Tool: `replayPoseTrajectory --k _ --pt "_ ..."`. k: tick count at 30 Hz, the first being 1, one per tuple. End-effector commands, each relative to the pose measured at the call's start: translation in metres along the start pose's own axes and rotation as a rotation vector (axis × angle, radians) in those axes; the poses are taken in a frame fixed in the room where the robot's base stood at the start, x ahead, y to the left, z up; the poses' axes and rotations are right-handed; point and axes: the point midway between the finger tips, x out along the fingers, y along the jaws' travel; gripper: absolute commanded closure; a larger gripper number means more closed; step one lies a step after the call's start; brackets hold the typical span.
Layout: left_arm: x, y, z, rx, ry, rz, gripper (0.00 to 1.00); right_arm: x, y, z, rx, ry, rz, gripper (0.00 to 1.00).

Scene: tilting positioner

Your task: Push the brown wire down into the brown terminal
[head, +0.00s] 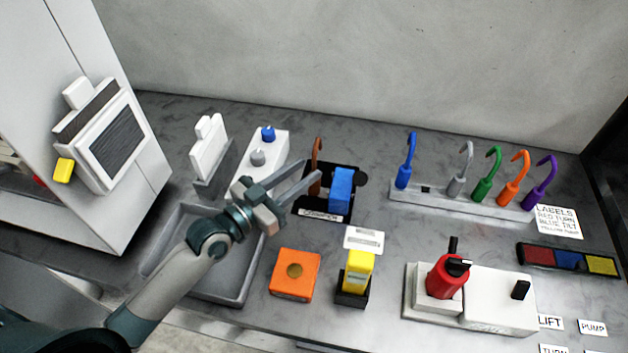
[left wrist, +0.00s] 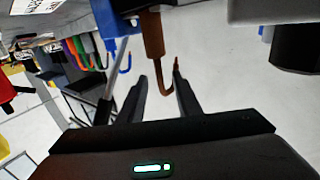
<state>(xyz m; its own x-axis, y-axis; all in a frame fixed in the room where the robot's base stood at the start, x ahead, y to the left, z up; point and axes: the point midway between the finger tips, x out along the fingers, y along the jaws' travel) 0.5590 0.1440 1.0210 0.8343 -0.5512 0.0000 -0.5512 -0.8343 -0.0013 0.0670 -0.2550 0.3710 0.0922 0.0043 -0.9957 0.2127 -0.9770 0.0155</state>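The brown wire (head: 317,152) stands upright with a hooked top at the left end of a black block (head: 352,212). In the left wrist view its thick brown sleeve and thin hook (left wrist: 165,90) show upside down. I cannot make out the brown terminal apart from the wire's lower part. A blue block (head: 341,188) stands on the black block, right of the wire. My left gripper (head: 314,188) is open and reaches in from the left. In the left wrist view its dark fingertips (left wrist: 161,75) are apart, with the hook seen between them. My right gripper is not in view.
A grey tray (head: 205,290) lies below my left arm. A white box with knobs (head: 262,158) stands left of the black block. An orange block (head: 296,276) and a yellow block (head: 358,272) stand in front. A rack (head: 455,202) with several coloured hooked wires stands right.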

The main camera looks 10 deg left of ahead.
Motion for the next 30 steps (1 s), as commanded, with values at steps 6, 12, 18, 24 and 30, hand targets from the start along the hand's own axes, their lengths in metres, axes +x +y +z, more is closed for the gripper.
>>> replayPoseTrajectory --k 6,12,18,24,30 --pt "0.029 0.0 -0.003 -0.002 0.002 0.0 0.69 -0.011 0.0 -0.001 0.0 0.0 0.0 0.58" --pt "0.038 0.001 -0.001 -0.002 0.0 0.002 0.69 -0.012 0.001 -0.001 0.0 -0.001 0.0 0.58" --pt "0.038 0.001 0.0 -0.001 0.0 0.002 0.69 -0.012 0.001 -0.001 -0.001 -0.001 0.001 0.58" --pt "0.037 0.001 0.0 -0.001 0.0 0.001 0.69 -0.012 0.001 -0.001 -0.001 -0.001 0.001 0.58" --pt "0.037 0.001 0.0 -0.001 0.0 0.001 1.0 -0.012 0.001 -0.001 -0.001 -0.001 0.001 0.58"
